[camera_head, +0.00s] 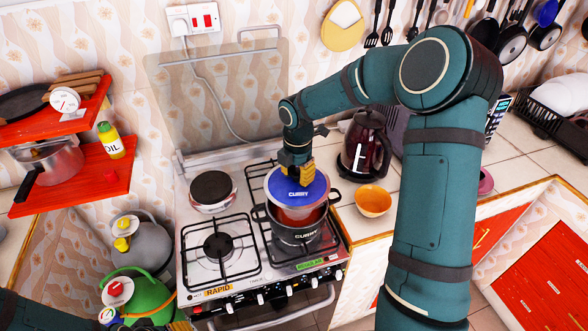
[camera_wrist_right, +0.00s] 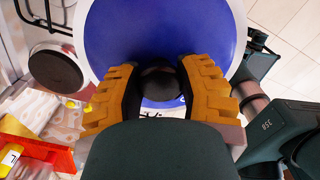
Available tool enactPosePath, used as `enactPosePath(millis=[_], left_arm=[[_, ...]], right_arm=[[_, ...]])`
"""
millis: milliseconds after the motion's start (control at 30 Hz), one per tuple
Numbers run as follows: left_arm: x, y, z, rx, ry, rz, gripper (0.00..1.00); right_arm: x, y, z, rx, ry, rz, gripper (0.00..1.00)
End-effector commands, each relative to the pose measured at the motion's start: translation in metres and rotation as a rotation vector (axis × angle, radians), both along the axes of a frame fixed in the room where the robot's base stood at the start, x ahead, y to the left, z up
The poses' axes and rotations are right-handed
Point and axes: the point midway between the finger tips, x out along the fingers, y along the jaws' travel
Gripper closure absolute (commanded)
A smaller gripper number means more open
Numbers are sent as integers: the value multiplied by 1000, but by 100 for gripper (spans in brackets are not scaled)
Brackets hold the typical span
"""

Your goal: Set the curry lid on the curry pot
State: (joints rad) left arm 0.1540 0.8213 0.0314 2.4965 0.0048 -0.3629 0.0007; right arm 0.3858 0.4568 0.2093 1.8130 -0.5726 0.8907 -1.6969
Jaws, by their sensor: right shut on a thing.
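The blue curry lid (camera_head: 292,191), with a pale rim and a white CURRY label, is held above the back of the dark curry pot (camera_head: 293,236). Red contents show between the lid's front edge and the pot's rim, so the pot looks partly uncovered. The pot stands on the right side of the stove. My right gripper (camera_head: 299,172) is shut on the lid's knob. In the right wrist view, its orange fingers (camera_wrist_right: 161,72) flank the dark knob on the blue lid (camera_wrist_right: 160,35). The gap between lid and rim is hard to judge. My left gripper is out of view.
The stove (camera_head: 204,277) has an empty front-left burner and a raised glass cover (camera_head: 220,95) behind. An orange bowl (camera_head: 373,201) and a dark red kettle (camera_head: 364,146) stand close on the right. Red shelves (camera_head: 80,180) are at the left.

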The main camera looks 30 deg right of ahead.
Motion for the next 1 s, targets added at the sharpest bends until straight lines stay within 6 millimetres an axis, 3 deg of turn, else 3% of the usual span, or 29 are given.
enactPosePath(millis=[500,800,1000], left_arm=[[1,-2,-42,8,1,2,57],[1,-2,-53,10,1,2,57],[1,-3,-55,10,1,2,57]], right_arm=[[0,1,-43,1,-1,0,100],[0,0,-64,-1,-1,0,100],[0,0,-68,0,-2,0,100]])
